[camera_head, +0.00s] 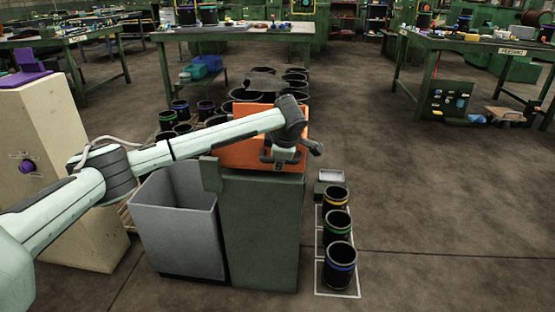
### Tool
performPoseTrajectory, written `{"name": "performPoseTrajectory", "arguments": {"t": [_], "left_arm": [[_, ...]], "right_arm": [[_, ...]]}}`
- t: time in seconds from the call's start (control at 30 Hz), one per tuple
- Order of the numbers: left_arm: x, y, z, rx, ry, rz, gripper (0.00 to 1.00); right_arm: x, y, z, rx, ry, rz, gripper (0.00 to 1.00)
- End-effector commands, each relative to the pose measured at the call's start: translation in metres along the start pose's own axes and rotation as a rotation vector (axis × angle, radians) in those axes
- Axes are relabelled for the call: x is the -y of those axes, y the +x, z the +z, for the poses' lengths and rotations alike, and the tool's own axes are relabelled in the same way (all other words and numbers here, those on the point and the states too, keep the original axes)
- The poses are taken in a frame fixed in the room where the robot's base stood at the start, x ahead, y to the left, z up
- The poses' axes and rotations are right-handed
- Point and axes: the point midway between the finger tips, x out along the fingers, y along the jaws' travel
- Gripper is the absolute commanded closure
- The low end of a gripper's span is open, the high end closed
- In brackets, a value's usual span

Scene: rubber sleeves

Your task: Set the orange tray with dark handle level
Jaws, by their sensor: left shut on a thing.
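The orange tray (240,152) is on top of the dark green cabinet (262,235). Its broad orange face shows behind my arm and looks steeply tilted. My left arm reaches in from the left across the tray. My left gripper (280,160) is shut at the tray's front right, where the dark handle is; the handle is hard to tell apart from the dark fingers. The arm and wrist hide the middle of the tray. My right gripper is not in view.
A grey open bin (180,228) stands left of the cabinet. Black pots with coloured bands (337,225) stand in a marked strip at its right, with a small light tray (331,177) behind them. More black pots stand behind.

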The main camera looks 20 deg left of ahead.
Motion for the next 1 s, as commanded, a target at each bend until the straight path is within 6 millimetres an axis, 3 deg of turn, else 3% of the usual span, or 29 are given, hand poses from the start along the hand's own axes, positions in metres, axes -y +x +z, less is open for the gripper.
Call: {"name": "performPoseTrajectory", "arguments": {"t": [0.37,0.4,0.47,0.77,1.0], "left_arm": [[0.002,0.003,-0.001,-0.007,0.005,-0.003,1.0],[0.003,0.003,-0.001,-0.007,0.005,-0.003,0.81],[0.003,0.003,-0.001,-0.007,0.005,-0.003,0.76],[0.002,0.0,0.0,-0.004,0.004,-0.002,0.76],[0.0,-0.033,0.001,-0.002,0.005,0.002,0.76]], "right_arm": [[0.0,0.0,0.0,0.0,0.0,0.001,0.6],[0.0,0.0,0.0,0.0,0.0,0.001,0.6],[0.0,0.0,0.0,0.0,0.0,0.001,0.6],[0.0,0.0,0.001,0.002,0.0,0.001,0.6],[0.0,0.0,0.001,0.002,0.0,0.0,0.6]]}}
